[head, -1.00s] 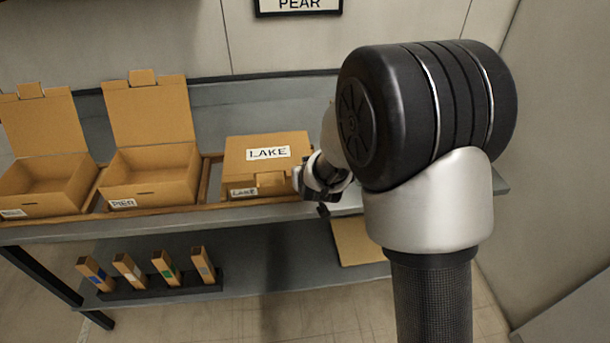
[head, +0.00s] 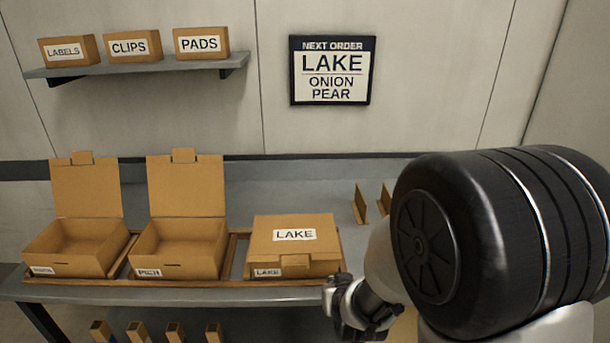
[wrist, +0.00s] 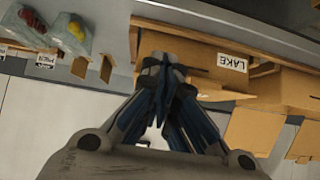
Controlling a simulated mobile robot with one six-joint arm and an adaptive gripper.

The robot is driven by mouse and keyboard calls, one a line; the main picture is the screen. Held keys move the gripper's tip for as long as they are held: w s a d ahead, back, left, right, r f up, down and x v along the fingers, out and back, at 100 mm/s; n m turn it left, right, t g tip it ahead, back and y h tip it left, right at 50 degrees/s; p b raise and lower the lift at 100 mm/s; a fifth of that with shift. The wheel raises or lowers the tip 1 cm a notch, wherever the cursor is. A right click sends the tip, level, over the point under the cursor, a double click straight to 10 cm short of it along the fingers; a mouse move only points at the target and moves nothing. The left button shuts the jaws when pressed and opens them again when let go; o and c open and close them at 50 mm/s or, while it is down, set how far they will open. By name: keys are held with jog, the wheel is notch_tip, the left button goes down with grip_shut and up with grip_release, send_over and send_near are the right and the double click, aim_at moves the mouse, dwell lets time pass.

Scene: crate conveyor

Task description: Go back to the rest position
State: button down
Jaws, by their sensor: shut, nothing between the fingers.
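My gripper (head: 366,318) is at the front edge of the table, low and to the right of the closed box labelled LAKE (head: 293,247). In the wrist view my gripper (wrist: 160,68) has its fingers together with nothing between them. The LAKE box also shows in the wrist view (wrist: 200,75), behind the fingers; I cannot tell from there how near they are. My wrist and arm hide the right part of the table in the head view.
Two open empty boxes, one on the far left (head: 75,249) and one labelled PIER (head: 180,250), stand left of the LAKE box. A wall shelf (head: 140,68) holds small boxes. An order sign (head: 332,70) reads LAKE, ONION, PEAR. Bagged items (wrist: 70,35) show in the wrist view.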

jog(key=s+d+r+g, duration=0.2)
jog(key=s+r+g, duration=0.1)
jog(key=s+r, duration=0.9)
jog(key=s+d+r+g, duration=0.1)
jog(key=s+r, duration=0.1)
jog(key=s, duration=0.6)
jog(key=s+d+r+g, duration=0.1)
jog(key=s+r, duration=0.1)
jog(key=s, duration=0.6)
jog(key=shift+d, duration=0.4)
jog(key=c, duration=2.4)
grip_release()
